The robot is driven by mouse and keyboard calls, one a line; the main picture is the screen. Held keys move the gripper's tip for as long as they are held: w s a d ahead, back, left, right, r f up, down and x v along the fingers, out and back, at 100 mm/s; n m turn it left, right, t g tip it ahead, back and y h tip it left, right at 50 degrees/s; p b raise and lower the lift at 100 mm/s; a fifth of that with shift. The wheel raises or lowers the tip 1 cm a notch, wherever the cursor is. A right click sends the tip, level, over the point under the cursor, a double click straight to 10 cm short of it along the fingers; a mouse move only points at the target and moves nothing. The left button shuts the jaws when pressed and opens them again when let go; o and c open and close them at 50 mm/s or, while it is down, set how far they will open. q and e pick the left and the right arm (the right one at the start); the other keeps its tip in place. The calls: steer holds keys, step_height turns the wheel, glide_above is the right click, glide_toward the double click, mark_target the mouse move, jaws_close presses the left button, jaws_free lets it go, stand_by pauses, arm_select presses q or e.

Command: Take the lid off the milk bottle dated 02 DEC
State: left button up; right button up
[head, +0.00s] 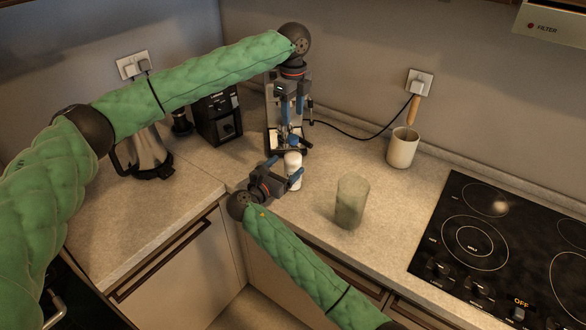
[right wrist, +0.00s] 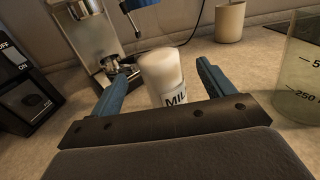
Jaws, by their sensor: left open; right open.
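A white milk bottle (head: 293,172) stands upright on the counter. In the right wrist view the bottle (right wrist: 165,78) shows part of the word MILK; its date cannot be read. Its top is white, and I cannot make out the lid's edge. My right gripper (head: 285,171) is open, with its blue fingers on either side of the bottle; I cannot tell whether they touch it. My left gripper (head: 291,112) is open, pointing down above and behind the bottle, in front of the coffee machine. Blue parts (right wrist: 137,4) hang above the bottle in the right wrist view.
A metal espresso machine (head: 273,138) stands close behind the bottle, with a black grinder (head: 217,119) to its left. A clear measuring jug (head: 351,203) is near on the right. A beige utensil pot (head: 402,149), a kettle (head: 147,153) and a black hob (head: 470,240) stand farther off.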

mark_target(293, 137)
arm_select(q)
steer(key=shift+w+f, duration=0.2)
steer(key=shift+w, duration=0.1)
arm_select(e)
steer(key=x, duration=0.5)
steer(key=shift+w+f, duration=0.1)
steer(key=shift+w, duration=0.05)
arm_select(q)
steer(key=shift+s+r, duration=0.15)
steer(key=shift+s, duration=0.05)
arm_select(e)
steer(key=shift+w+d, duration=0.4)
steer(key=shift+w, duration=0.05)
steer(key=c, duration=1.6)
arm_select(q)
steer(key=shift+w+r, duration=0.1)
arm_select(e)
jaws_close()
steer(key=shift+w, duration=0.1)
arm_select(q)
steer(key=m, duration=0.4)
steer(key=shift+a, duration=0.3)
steer(key=m, duration=0.5)
steer(key=shift+d+f, duration=0.2)
steer(key=shift+f, duration=4)
